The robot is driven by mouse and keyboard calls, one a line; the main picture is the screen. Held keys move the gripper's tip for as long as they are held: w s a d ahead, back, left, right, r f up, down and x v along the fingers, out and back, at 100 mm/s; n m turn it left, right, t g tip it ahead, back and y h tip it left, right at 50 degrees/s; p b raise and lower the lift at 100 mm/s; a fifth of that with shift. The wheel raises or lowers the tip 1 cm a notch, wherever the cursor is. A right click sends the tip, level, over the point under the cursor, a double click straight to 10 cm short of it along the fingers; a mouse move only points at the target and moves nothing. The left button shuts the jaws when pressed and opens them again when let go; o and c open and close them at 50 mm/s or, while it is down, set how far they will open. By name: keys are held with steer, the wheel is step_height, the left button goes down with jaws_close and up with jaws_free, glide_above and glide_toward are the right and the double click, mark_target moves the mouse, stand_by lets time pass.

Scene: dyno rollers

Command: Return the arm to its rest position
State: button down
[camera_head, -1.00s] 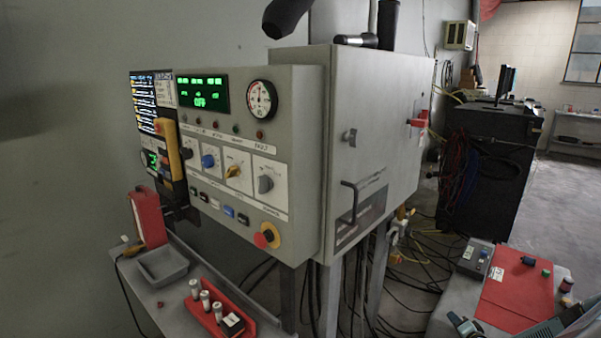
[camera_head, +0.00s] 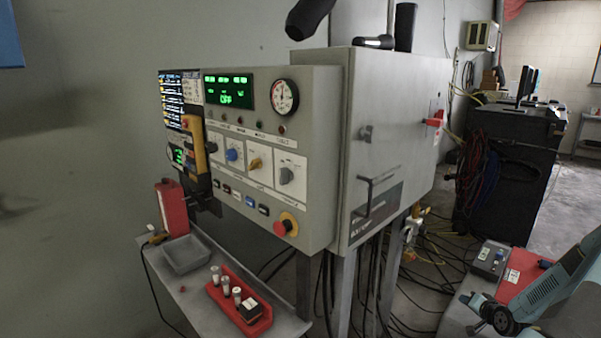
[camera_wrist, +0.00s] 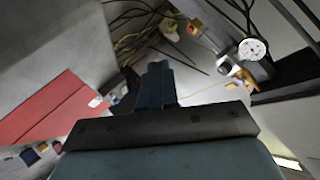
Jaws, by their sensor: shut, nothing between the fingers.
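My gripper (camera_wrist: 157,72) shows in the wrist view with its fingers closed together, nothing between them. It points over a floor area with loose cables (camera_wrist: 130,25). In the head view my teal arm (camera_head: 560,285) is folded at the lower right, over the side table with the red mat. The gripper's fingertips cannot be made out in that view.
A grey control cabinet (camera_head: 395,140) with a panel, knobs and a red stop button (camera_head: 286,224) stands in the middle. Below it a shelf holds a grey tray (camera_head: 188,254) and a red tray (camera_head: 240,307). The red mat (camera_wrist: 45,105) lies left in the wrist view. A dark cabinet (camera_head: 510,160) stands behind.

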steer(key=w+a+r+n+g+h, duration=0.1)
steer(key=w+a+r+n+g, duration=0.15)
steer(key=r, duration=0.55)
steer(key=w+a+r+n+g, duration=0.15)
steer(key=a+r, duration=0.25)
steer(key=r, duration=0.5)
steer(key=s+a+r+n+g+h, duration=0.1)
steer(key=s+a+r, duration=0.1)
steer(key=a+r, duration=0.55)
steer(key=s+a+r+n+h, duration=0.15)
steer(key=a+r, duration=0.25)
steer(key=r, duration=0.6)
steer(key=s+a+r+g, duration=0.1)
steer(key=s+a+r, duration=1.1)
steer(key=s+a, duration=0.1)
steer(key=s+a+r+n+y, duration=0.1)
steer(key=s+a, duration=0.3)
steer(key=s, duration=0.3)
steer(key=s+a+r+n+y, duration=0.1)
steer(key=s+a, duration=0.3)
steer(key=s, duration=0.4)
steer(key=shift+a+r+g+y, duration=0.3)
steer(key=shift+r+y, duration=0.3)
steer(key=shift+y, duration=0.15)
steer(key=c, duration=1.9)
jaws_free()
steer(key=shift+s, duration=0.1)
